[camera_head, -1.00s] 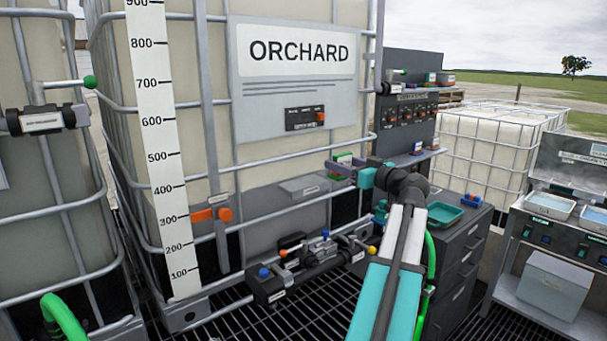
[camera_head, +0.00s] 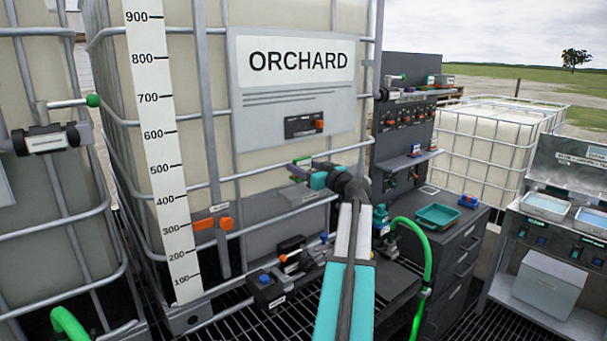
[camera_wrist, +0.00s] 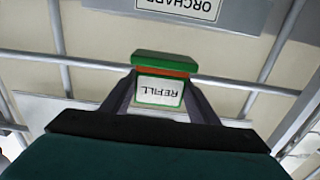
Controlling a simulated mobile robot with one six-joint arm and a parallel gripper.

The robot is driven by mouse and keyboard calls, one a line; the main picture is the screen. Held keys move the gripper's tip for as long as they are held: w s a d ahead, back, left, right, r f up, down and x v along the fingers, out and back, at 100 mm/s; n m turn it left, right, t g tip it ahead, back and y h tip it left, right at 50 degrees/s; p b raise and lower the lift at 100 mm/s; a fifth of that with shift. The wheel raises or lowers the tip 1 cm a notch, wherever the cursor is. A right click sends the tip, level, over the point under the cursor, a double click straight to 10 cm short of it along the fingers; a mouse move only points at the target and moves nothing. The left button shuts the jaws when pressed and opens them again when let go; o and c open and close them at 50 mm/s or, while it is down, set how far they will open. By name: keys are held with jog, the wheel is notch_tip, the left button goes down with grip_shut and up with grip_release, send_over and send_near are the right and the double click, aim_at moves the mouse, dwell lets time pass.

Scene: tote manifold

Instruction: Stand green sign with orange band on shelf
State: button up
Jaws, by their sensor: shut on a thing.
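The green sign with an orange band (camera_wrist: 164,66) is held between the two fingers of my gripper (camera_wrist: 158,98) in the wrist view. In the head view the sign (camera_head: 303,161) shows as a small green and orange piece at the tip of my gripper (camera_head: 312,172), in front of the ORCHARD tank and clear of any support. A grey shelf (camera_head: 408,159) juts from the dark panel to the right, with a small item on it.
The caged ORCHARD tank (camera_head: 225,165) stands close behind my gripper. A valve manifold (camera_head: 285,285) lies below left. A dark cabinet (camera_head: 460,240) with a teal tray (camera_head: 438,216) stands right. A green hose (camera_head: 425,262) curves beside my arm.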

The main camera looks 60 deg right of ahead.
jog(key=shift+f, duration=0.15)
jog(key=shift+f+p, duration=0.95)
jog(key=shift+f, duration=0.65)
jog(key=shift+f+b, duration=0.15)
jog(key=shift+b, duration=0.15)
jog(key=o, duration=1)
jog(key=shift+o, duration=0.2)
jog(key=shift+r+p, duration=0.25)
jog(key=shift+p, duration=0.15)
jog(key=b+v, duration=0.5)
jog(key=v, duration=0.7)
